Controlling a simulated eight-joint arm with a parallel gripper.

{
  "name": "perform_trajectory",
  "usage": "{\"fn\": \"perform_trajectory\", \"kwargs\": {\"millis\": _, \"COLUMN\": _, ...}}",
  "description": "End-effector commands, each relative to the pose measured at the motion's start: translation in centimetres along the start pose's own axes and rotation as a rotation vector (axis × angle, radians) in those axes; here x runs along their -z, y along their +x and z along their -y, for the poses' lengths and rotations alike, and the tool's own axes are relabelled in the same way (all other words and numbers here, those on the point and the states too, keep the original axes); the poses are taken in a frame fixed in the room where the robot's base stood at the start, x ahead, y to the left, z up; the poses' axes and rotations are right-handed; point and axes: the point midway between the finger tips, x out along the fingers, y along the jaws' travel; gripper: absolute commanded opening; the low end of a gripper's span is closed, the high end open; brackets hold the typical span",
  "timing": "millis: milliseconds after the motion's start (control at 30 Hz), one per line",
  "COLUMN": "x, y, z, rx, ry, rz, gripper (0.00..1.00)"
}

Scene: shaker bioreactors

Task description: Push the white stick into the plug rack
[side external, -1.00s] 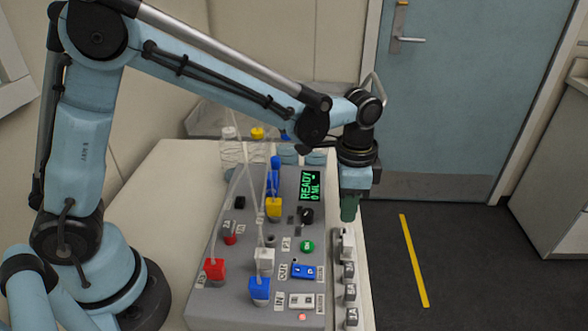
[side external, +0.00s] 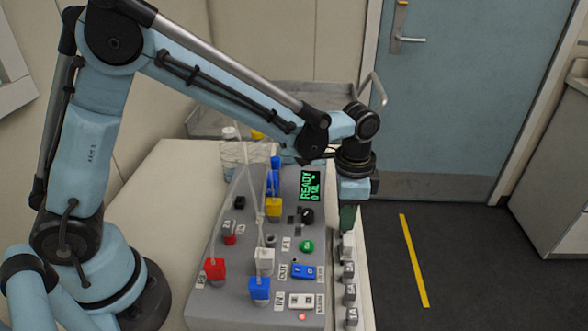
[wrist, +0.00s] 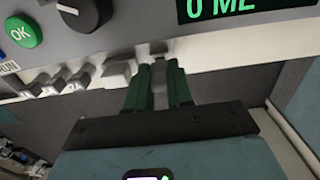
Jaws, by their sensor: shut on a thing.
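The plug rack (side external: 360,300) is the pale strip along the right side of the grey console, with several small labelled grey-white plugs. In the wrist view the plugs (wrist: 57,83) line up to the left of my fingers. My gripper (side external: 348,230) points down at the far end of this row. In the wrist view, my gripper's green fingers (wrist: 160,66) are shut on a small pale grey-white piece (wrist: 158,72), which looks like the white stick. It is mostly hidden between the fingers. I cannot tell how deep it sits. A wider white block (wrist: 117,74) is just left of the fingers.
The console (side external: 240,260) carries a green-lettered display (side external: 310,186), a green OK button (side external: 306,246), a black knob (side external: 307,216) and red, blue, white and yellow connectors with clear tubes. Open floor lies to the right, before a blue door (side external: 460,120).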

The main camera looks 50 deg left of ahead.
Motion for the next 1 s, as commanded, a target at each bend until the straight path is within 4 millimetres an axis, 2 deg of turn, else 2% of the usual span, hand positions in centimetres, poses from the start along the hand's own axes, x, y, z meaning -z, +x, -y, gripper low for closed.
{"fn": "perform_trajectory", "kwargs": {"millis": 1000, "x": 0.0, "y": 0.84, "z": 0.0, "rx": 0.0, "ry": 0.0, "rz": 0.0, "gripper": 0.0}}
